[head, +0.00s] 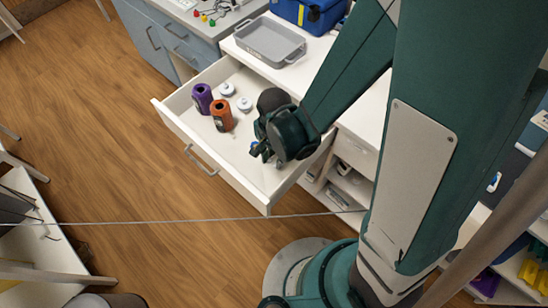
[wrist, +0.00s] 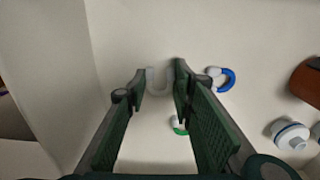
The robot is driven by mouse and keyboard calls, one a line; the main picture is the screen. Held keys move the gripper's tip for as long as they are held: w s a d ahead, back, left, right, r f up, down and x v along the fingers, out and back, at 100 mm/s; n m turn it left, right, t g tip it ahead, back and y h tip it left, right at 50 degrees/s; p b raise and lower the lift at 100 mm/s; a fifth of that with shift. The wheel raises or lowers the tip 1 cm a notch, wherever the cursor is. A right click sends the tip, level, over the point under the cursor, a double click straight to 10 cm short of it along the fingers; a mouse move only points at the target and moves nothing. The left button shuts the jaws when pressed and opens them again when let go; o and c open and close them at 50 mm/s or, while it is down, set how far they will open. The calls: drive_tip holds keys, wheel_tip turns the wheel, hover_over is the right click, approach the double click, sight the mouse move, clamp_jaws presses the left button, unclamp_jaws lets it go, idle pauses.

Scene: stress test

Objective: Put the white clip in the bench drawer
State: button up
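The white clip (wrist: 159,81) is a pale U shape. In the wrist view it shows between the fingertips of my gripper (wrist: 160,78), with a thin gap visible on each side, at or close to the drawer floor. My gripper is open. In the head view my gripper (head: 262,151) is low inside the open bench drawer (head: 182,129), toward its right end, and hides the white clip there. The drawer is white and pulled out from the bench.
The drawer also holds a purple can (head: 202,98), an orange can (head: 221,115), white round pieces (head: 244,104), a blue-and-white clip (wrist: 223,78) and a green-and-white clip (wrist: 179,126). A grey tray (head: 270,41) stands on the bench above. A drawer wall (wrist: 62,70) rises at left in the wrist view.

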sight(274, 160)
drive_tip(key=o, duration=0.7)
drive_tip(key=shift+c, duration=0.2)
drive_tip(key=shift+r+p, duration=0.2)
drive_tip(key=shift+p, duration=0.1)
wheel_tip(274, 160, up, 12)
drive_tip(key=p, duration=0.3)
drive_tip(key=shift+p, duration=0.3)
idle(0.5)
drive_tip(key=d+r+n+t, duration=0.7)
drive_tip(key=d+r+n, duration=0.2)
drive_tip(key=d+r, duration=1)
drive_tip(key=shift+s+d+r, duration=0.15)
drive_tip(key=shift+d+r, duration=0.15)
drive_tip(key=shift+r, duration=1.95)
